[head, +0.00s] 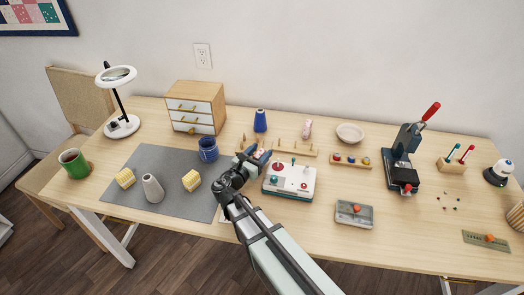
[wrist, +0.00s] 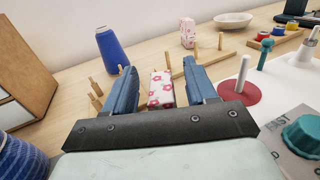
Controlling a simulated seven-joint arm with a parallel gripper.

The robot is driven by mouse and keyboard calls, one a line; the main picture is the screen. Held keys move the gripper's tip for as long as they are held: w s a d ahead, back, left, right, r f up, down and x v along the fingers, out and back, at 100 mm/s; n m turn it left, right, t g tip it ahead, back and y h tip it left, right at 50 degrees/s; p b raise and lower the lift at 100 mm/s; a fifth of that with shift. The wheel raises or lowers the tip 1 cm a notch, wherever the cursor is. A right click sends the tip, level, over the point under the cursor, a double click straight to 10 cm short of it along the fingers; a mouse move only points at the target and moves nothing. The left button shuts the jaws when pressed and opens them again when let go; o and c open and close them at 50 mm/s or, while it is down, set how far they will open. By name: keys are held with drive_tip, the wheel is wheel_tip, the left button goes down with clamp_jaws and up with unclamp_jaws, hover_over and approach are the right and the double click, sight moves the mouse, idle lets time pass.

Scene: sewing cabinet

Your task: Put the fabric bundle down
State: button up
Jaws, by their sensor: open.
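A white fabric bundle with red flowers (wrist: 160,92) stands between the two blue fingers of my gripper (wrist: 159,68) in the wrist view. Gaps show on both sides of it, so the fingers are open around it and not closed on it. It is among the wooden pegs of a rack. Its lower part is hidden by my gripper body, so I cannot tell just what it rests on. In the head view my gripper (head: 257,153) is at the left end of the peg rack (head: 290,149), behind the white control box. A similar pinkish patterned bundle (head: 307,128) stands behind the rack.
A blue thread cone (head: 260,121) stands behind my gripper, and a blue mug (head: 208,149) is to its left. The white control box (head: 289,181) with knobs is close on the right.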

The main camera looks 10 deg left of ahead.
drive_tip(key=v, duration=1)
drive_tip(key=shift+s, duration=0.1)
drive_tip(key=shift+a, duration=0.1)
drive_tip(key=v, duration=0.3)
drive_tip(key=shift+a+r, duration=0.15)
drive_tip(key=shift+r, duration=0.05)
drive_tip(key=x, duration=0.8)
drive_tip(key=shift+f+x, duration=0.15)
drive_tip(key=shift+x, duration=1.2)
drive_tip(key=shift+f+x, duration=0.2)
drive_tip(key=shift+x, duration=1.15)
drive_tip(key=shift+s, duration=0.1)
clamp_jaws()
